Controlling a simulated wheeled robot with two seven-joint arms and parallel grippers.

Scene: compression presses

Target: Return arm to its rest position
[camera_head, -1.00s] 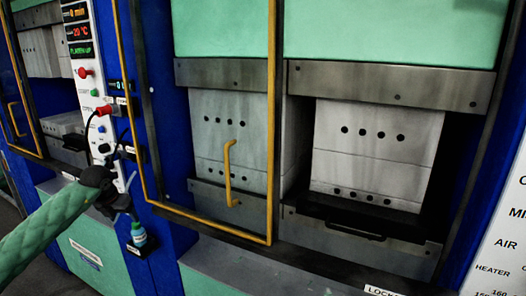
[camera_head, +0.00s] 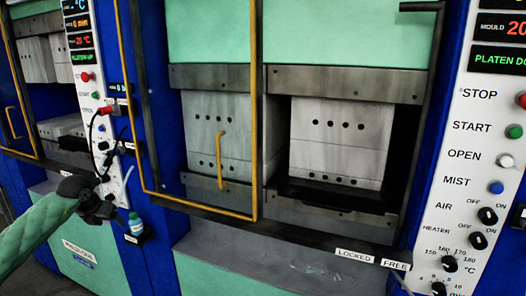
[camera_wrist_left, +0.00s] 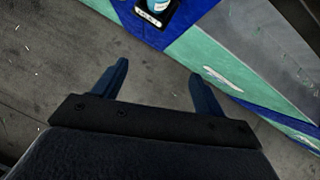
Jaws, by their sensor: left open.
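My left arm, in a green sleeve, comes in from the left edge of the head view. Beyond the fingers are grey floor and the green and blue base of a press. My right gripper is not in view.
A yellow-framed guard door (camera_head: 258,110) is right of the gripper. A control panel (camera_head: 470,170) stands at right. Grey floor (camera_wrist_left: 50,70) is clear.

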